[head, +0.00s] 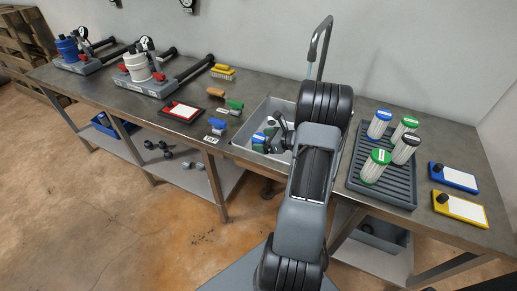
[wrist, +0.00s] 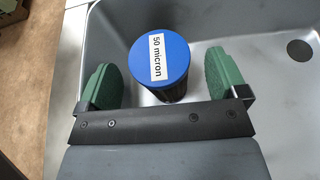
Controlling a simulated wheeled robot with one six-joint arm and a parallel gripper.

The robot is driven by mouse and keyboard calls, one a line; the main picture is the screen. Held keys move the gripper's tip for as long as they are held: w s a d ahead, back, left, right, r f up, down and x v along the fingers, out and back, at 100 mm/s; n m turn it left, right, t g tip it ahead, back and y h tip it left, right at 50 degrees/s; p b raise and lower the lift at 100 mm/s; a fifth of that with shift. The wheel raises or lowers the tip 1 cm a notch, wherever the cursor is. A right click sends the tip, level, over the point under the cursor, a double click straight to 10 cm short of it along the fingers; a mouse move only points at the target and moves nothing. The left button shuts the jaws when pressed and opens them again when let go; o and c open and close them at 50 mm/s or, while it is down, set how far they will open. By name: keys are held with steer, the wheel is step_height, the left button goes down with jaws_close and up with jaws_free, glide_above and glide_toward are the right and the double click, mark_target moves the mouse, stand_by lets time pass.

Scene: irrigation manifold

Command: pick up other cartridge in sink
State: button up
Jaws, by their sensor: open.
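A cartridge (wrist: 160,65) with a blue cap and a white "50 micron" label stands in the grey sink (wrist: 265,90). Its blue cap also shows in the head view (head: 259,138), beside my arm. My gripper (wrist: 164,82) is open, with one green finger pad on each side of the cartridge, apart from it. The cartridge's lower body is mostly hidden under its cap and behind my gripper. In the head view, my arm covers much of the sink (head: 240,152).
A grey ribbed rack (head: 352,178) to the right holds several cartridges with blue, green and black caps. Blue (head: 454,178) and yellow (head: 460,208) trays lie farther right. The faucet (head: 318,50) rises behind my arm. The sink has a dark drain (wrist: 299,50).

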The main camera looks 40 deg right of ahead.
steer(key=shift+x, duration=1.15)
steer(key=c, duration=1.1)
